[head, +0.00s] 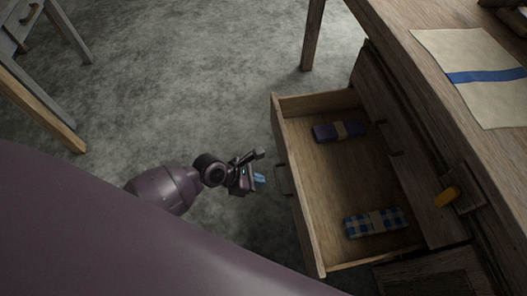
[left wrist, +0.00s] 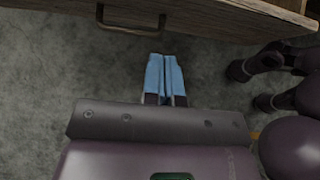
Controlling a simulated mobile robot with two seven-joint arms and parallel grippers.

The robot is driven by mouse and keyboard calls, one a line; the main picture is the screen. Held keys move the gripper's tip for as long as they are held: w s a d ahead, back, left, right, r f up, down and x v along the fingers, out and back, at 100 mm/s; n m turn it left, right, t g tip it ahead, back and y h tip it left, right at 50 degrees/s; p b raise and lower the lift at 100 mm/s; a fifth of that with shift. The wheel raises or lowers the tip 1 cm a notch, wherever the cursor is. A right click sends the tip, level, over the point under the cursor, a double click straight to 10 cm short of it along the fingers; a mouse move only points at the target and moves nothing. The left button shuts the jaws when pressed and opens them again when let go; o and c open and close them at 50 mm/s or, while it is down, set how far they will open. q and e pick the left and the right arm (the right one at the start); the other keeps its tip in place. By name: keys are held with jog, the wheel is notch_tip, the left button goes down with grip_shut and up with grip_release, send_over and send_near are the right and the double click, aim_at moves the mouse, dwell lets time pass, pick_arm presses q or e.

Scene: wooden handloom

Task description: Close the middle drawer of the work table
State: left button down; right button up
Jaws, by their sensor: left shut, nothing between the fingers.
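The middle drawer (head: 298,187) of the wooden work table (head: 410,45) is pulled well out in the head view. A purple folded cloth (head: 325,132) and a blue checked folded cloth (head: 362,224) lie in it. Its dark handle (head: 282,180) is on the front panel. The handle also shows at the top of the left wrist view (left wrist: 131,29). My left gripper (head: 260,178) is in front of the drawer, just left of the handle and apart from it. Its blue fingertips (left wrist: 164,72) are shut and empty, pointing towards the drawer front. My right gripper does not show.
A cream cloth with a blue stripe (head: 477,76) lies on the table top. A grey piece of furniture (head: 22,28) stands at the upper left.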

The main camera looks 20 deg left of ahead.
aim_at(294, 184)
pick_arm(q)
jog(key=b+x, duration=0.1)
jog(key=x, duration=0.2)
jog(key=b+x, duration=0.1)
jog(key=x, duration=0.2)
jog(key=r+b+x, duration=0.1)
jog(key=x, duration=0.2)
jog(key=shift+w+d+f, duration=0.25)
jog(key=shift+w+d, duration=0.1)
jog(key=shift+d, duration=0.25)
jog(key=shift+w+d+r, duration=0.1)
jog(key=shift+w+d, duration=0.4)
jog(key=shift+d, duration=0.15)
jog(key=shift+r, duration=0.1)
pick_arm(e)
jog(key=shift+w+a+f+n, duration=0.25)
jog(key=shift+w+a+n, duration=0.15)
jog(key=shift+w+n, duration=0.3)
pick_arm(q)
jog(key=shift+w+d, duration=0.15)
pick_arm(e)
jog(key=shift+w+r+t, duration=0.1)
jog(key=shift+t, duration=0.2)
